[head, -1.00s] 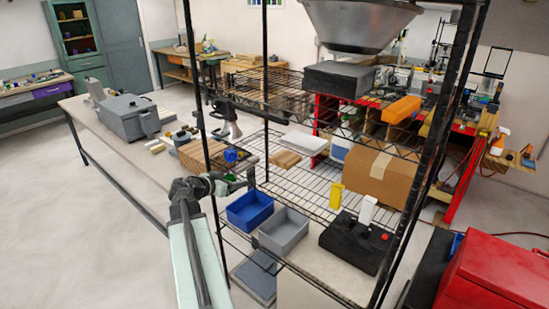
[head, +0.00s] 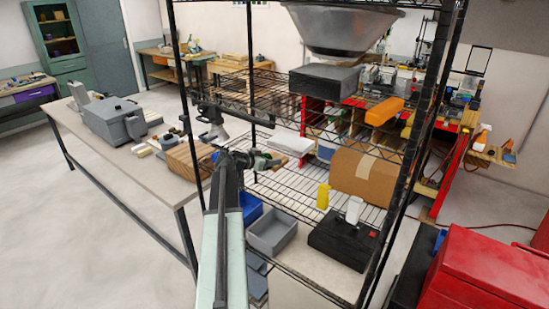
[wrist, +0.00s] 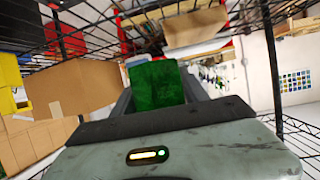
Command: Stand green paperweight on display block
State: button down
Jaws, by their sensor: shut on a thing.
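The green paperweight (wrist: 158,86) is a dark green block between the jaws of my gripper in the wrist view. My gripper (head: 270,160) is shut on it and holds it at the wire shelf rack in the head view, where the paperweight is mostly hidden. A larger wooden block (head: 188,163) sits at the left, at the bench's end. I cannot tell which is the display block.
Blue and grey bins (head: 270,232) stand below my gripper. A cardboard box (head: 362,180) and a black box (head: 342,240) with yellow and white items are to the right. Rack posts (head: 392,160) and the upper wire shelf bound the space.

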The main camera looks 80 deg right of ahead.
jog(key=b, duration=0.2)
send_over(277, 156)
jog(key=shift+f, duration=0.75)
notch_tip(277, 156, down, 4)
jog(key=b, duration=0.3)
jog(key=shift+d, duration=0.15)
jog(key=shift+r, duration=0.25)
jog(key=shift+f, duration=0.2)
jog(key=c, duration=0.6)
grip_release()
jog(key=shift+r, duration=0.1)
